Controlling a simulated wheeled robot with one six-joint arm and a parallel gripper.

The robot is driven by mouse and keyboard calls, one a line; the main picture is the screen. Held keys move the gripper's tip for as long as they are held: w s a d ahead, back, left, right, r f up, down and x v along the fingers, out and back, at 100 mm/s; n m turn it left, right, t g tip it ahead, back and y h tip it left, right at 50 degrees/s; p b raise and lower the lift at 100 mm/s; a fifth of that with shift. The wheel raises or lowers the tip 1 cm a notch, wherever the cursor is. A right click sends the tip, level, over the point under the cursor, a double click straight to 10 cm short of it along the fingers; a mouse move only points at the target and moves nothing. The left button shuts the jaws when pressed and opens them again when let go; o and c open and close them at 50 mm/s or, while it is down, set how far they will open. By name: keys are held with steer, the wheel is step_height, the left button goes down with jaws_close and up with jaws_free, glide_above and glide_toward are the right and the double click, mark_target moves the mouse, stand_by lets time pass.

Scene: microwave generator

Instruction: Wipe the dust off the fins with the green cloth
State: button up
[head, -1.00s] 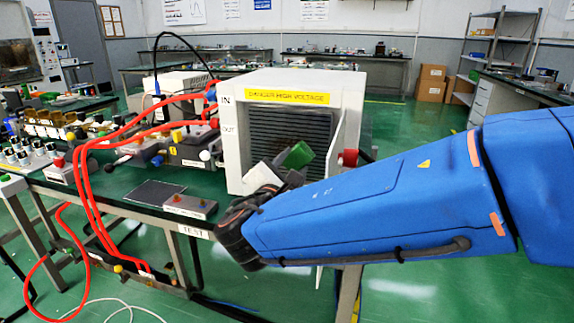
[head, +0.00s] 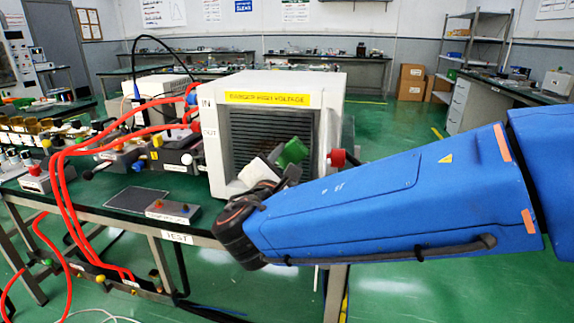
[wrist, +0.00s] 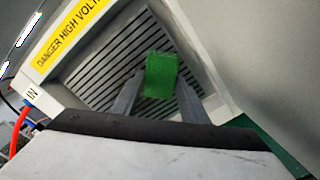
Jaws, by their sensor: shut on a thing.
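The green cloth (head: 292,152) is a small bright green piece held at the tips of my gripper (head: 281,160). In the wrist view the cloth (wrist: 160,75) sits between the two grey fingers of my gripper (wrist: 158,88), in front of the fins. The fins (head: 262,122) are dark horizontal slats recessed inside the white generator housing; they also show in the wrist view (wrist: 110,62). The cloth is in front of the right part of the fins in the head view. Whether it touches them I cannot tell. A brownish patch, perhaps dust, shows on the fins beside the cloth.
The housing carries a yellow high-voltage label (head: 267,99). A red knob (head: 338,158) sticks out at its right side. Red hoses (head: 70,165) run down the left.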

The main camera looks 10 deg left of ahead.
steer(key=shift+w+a, duration=0.2)
steer(key=shift+a, duration=3.7)
steer(key=shift+w+a, duration=0.15)
steer(key=shift+a, duration=0.8)
steer(key=shift+w+a, duration=0.1)
steer(key=shift+a, duration=0.85)
steer(key=shift+a+r, duration=0.1)
steer(key=shift+a, duration=0.05)
steer(key=shift+r, duration=0.8)
steer(key=shift+s+d, duration=0.15)
steer(key=shift+d, duration=2.35)
steer(key=shift+s+d, duration=0.2)
steer(key=shift+d, duration=1.6)
steer(key=shift+s+d, duration=0.15)
steer(key=shift+d, duration=1.6)
steer(key=s, duration=0.6)
steer(key=shift+a, duration=0.25)
